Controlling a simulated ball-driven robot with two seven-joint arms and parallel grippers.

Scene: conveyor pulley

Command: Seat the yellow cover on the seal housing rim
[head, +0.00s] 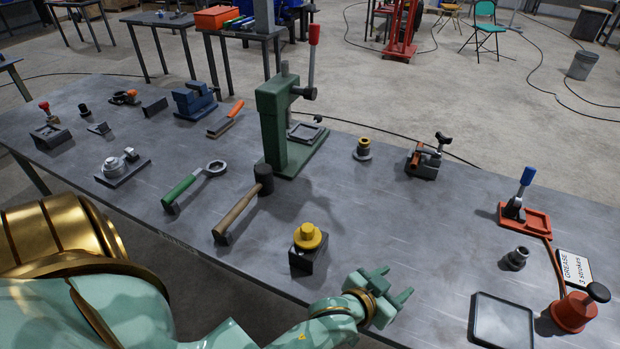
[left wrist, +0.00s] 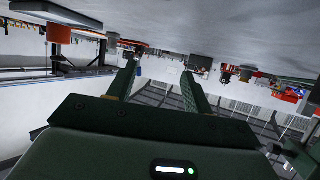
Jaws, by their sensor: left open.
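The yellow cover (head: 308,235) has a raised round knob and sits on top of a dark block (head: 306,260) near the table's front edge. My left gripper (head: 396,282) is open and empty, to the right of the cover and apart from it. Its two open fingers (left wrist: 158,78) also show in the left wrist view, with nothing between them. I cannot tell for sure which part is the seal housing; a round flanged part with a brass-coloured top (head: 363,148) stands at the back and a small dark grey ring part (head: 516,258) lies at the right. My right gripper is not in view.
A green press (head: 275,130) stands mid-table. A hammer (head: 240,208) and green-handled wrench (head: 192,188) lie left of the cover. At right are an orange clamp base (head: 538,220), a dark-framed tray (head: 503,322) and a red grease pot (head: 574,312). The table between the gripper and brass-topped part is clear.

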